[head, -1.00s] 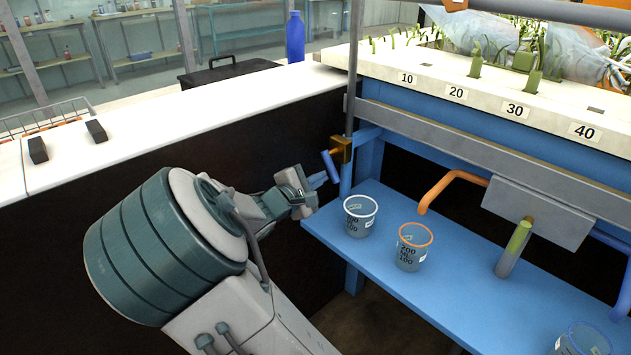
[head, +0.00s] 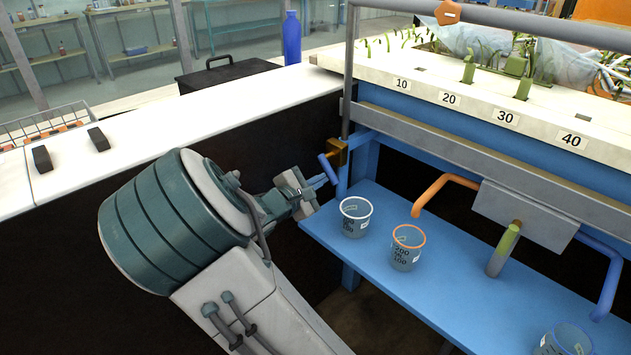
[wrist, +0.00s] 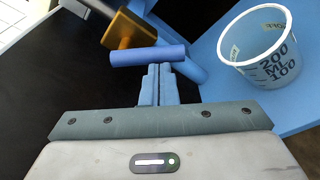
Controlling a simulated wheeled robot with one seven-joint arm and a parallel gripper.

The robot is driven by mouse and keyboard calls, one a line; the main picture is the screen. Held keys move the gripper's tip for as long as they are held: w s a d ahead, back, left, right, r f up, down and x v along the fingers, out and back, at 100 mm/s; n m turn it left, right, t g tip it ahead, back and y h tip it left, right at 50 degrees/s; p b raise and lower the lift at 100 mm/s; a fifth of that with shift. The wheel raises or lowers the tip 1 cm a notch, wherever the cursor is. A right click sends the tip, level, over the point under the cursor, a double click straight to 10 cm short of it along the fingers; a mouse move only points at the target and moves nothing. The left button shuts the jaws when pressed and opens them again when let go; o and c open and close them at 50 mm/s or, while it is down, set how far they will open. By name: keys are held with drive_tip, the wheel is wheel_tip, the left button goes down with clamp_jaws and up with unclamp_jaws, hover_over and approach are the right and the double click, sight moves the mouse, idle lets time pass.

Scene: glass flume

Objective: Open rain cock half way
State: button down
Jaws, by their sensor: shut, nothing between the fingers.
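The rain cock, a brass valve body (head: 337,152) with a blue lever handle (head: 328,168), sits on the grey pipe at the left end of the blue frame. In the wrist view the brass body (wrist: 127,30) is at the top and the blue handle (wrist: 148,55) lies crosswise just beyond my fingertips. My gripper (head: 322,181) is shut and empty, its tips close to the handle. In the wrist view the closed blue fingers (wrist: 158,72) point at the handle's underside. I cannot tell whether they touch it.
A white-rimmed beaker (head: 355,217) and an orange-rimmed beaker (head: 406,248) stand on the blue shelf (head: 385,285), right of my gripper. A blue-rimmed beaker (head: 566,343) is at the lower right. The white counter (head: 180,130) lies behind my arm.

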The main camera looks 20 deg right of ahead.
drive_tip(key=w+a+f+p+v, duration=0.1)
drive_tip(key=v, duration=0.5)
drive_tip(key=w+f+p+v, duration=0.1)
drive_tip(key=p+v, duration=0.1)
drive_tip(key=v, duration=0.5)
drive_tip(key=s+d+r+m+g+y+p, duration=0.5)
drive_tip(key=s+d+r+m+g+p, duration=0.35)
drive_tip(key=s, duration=0.35)
drive_tip(key=s+a+r+m+t+y+p, duration=0.1)
drive_tip(key=s+r+m+y+p, duration=0.2)
drive_tip(key=r, duration=0.5)
drive_tip(key=s+a+r+m+t+y+p, duration=0.1)
drive_tip(key=s+r+m+y+p, duration=0.3)
drive_tip(key=s+r+p, duration=0.4)
drive_tip(key=shift+a+y+p, duration=0.45)
drive_tip(key=shift+a+y, duration=0.05)
drive_tip(key=shift+y, duration=0.2)
